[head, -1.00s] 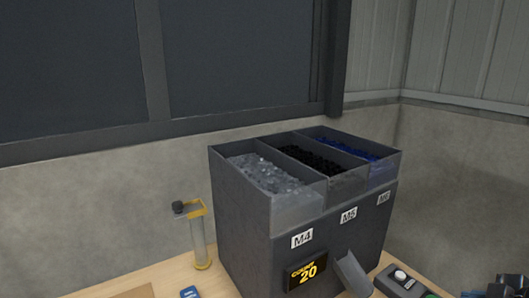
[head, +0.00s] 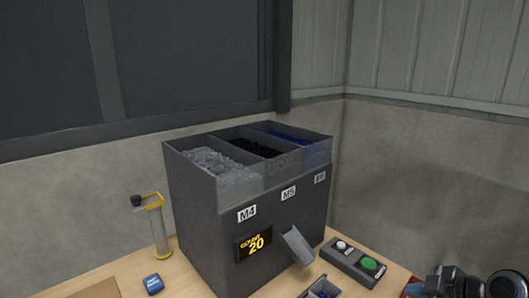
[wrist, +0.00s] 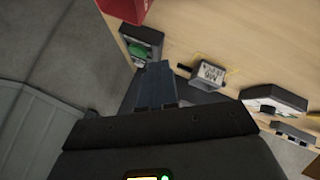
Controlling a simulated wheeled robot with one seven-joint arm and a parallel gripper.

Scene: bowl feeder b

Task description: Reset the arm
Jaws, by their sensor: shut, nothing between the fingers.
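My gripper (wrist: 155,85) shows in the wrist view with its blue-grey fingers shut and empty. It points over the table area near the control box with the green button (wrist: 146,48), touching nothing that I can make out. In the head view, dark parts of my arm show at the lower right corner, and the fingers cannot be made out there.
A grey feeder (head: 205,245) with M4, M5 and M6 bins stands on the wooden table; its display reads 20. A button box (head: 353,263), a yellow-capped tube (head: 160,233) and a blue item (head: 153,284) stand around it. A red object (wrist: 124,10) shows in the wrist view.

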